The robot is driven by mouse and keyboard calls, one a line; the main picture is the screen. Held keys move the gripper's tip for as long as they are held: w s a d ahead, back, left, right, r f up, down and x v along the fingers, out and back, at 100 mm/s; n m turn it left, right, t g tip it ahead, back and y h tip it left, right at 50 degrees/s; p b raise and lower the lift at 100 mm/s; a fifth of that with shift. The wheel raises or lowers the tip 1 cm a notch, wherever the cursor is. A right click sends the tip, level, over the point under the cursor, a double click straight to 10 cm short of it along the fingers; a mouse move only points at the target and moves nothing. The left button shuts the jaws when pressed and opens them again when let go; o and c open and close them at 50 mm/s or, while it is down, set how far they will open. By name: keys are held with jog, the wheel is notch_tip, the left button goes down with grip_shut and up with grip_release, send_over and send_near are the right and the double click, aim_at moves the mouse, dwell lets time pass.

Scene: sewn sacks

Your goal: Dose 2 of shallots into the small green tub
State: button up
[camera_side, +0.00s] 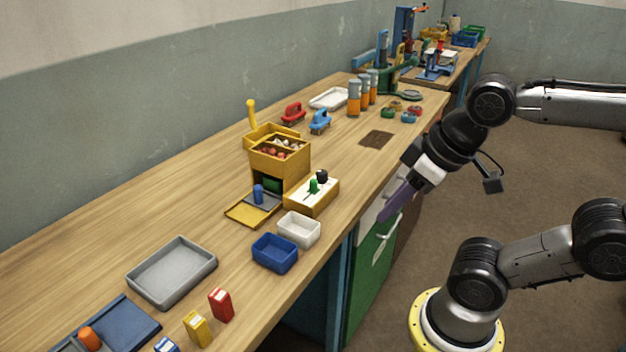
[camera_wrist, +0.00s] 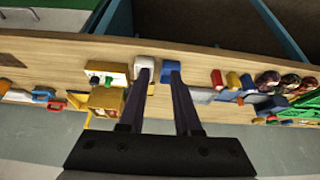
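A yellow dispenser box (camera_side: 280,158) stands mid-bench. Its open top holds reddish round pieces (camera_side: 273,152) and paler ones (camera_side: 288,142) behind; I cannot tell for sure which are shallots. A green tub-like shape (camera_side: 272,184) sits in the dark opening low on its front, mostly hidden. A blue peg (camera_side: 258,193) stands on the flap before it. A low yellow box with a white top (camera_side: 312,195) carries a green knob (camera_side: 314,184) and a black knob (camera_side: 322,175). My gripper (camera_side: 386,212) hangs off the bench's front edge; its fingers (camera_wrist: 157,68) are apart and empty.
A white tub (camera_side: 299,229) and a blue tub (camera_side: 275,252) stand near the front edge. A grey tray (camera_side: 172,271), red box (camera_side: 220,304) and yellow box (camera_side: 198,328) lie nearer the camera. Orange-grey cylinders (camera_side: 354,98) stand farther back. The bench left of the dispenser is clear.

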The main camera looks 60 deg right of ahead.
jog(key=shift+g, duration=0.5)
jog(key=w+r, duration=0.2)
jog(key=w+d+r, duration=0.1)
jog(key=w+r, duration=0.1)
jog(key=r, duration=0.1)
jog(key=w+r, duration=0.2)
jog(key=r, duration=0.1)
jog(key=shift+w+d, duration=0.3)
jog(key=shift+w, duration=0.1)
jog(key=m+g, duration=0.3)
jog(key=g, duration=0.1)
send_over(313, 180)
notch_tip(313, 180, down, 7)
notch_tip(313, 180, down, 13)
jog(key=shift+f, duration=0.1)
grip_shut()
